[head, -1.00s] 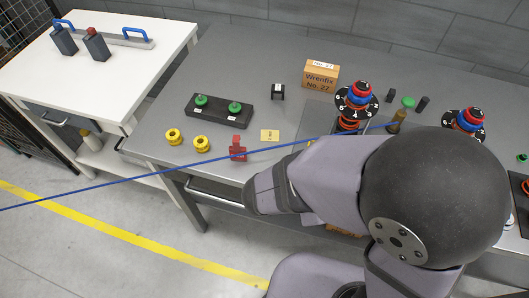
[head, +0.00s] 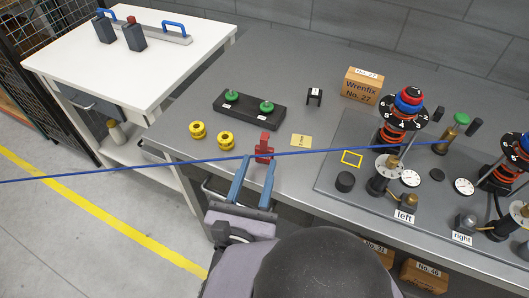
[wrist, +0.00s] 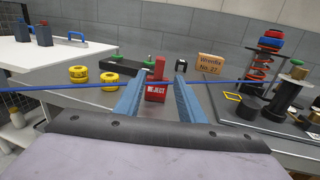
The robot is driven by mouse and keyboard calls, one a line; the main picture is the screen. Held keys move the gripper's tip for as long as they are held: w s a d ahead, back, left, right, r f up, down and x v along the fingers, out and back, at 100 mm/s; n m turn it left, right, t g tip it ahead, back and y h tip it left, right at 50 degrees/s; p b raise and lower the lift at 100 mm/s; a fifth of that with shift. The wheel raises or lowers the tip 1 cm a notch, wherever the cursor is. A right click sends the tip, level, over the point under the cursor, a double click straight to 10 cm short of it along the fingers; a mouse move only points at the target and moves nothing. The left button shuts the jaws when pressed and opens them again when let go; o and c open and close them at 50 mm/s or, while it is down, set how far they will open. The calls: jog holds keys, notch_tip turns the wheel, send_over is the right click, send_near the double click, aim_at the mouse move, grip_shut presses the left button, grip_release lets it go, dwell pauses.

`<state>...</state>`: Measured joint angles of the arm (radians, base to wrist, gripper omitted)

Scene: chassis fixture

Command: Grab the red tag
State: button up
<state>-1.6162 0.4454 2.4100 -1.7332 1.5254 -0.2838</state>
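The red tag (head: 264,148) stands upright on the grey table near its front edge. In the wrist view the red tag (wrist: 156,82) shows white lettering on its face and appears between my fingers, beyond their tips or level with them; I cannot tell which. My gripper (head: 255,170) has two blue fingers, spread apart, reaching over the table's front edge toward the tag. In the wrist view my gripper (wrist: 156,82) is open, with a gap on both sides of the tag. A thin blue cable (head: 130,168) runs across in front of the tag.
Two yellow rings (head: 197,130) lie left of the tag, and a yellow card (head: 301,141) right of it. A black block with green knobs (head: 249,110) is behind. The dark fixture plate (head: 335,165) with red-and-blue stacks stands to the right.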

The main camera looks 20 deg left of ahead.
aim_at(267, 133)
jog(key=shift+p+x, duration=1.25)
jog(key=shift+x, duration=4.35)
jog(key=shift+a, duration=0.1)
grip_shut()
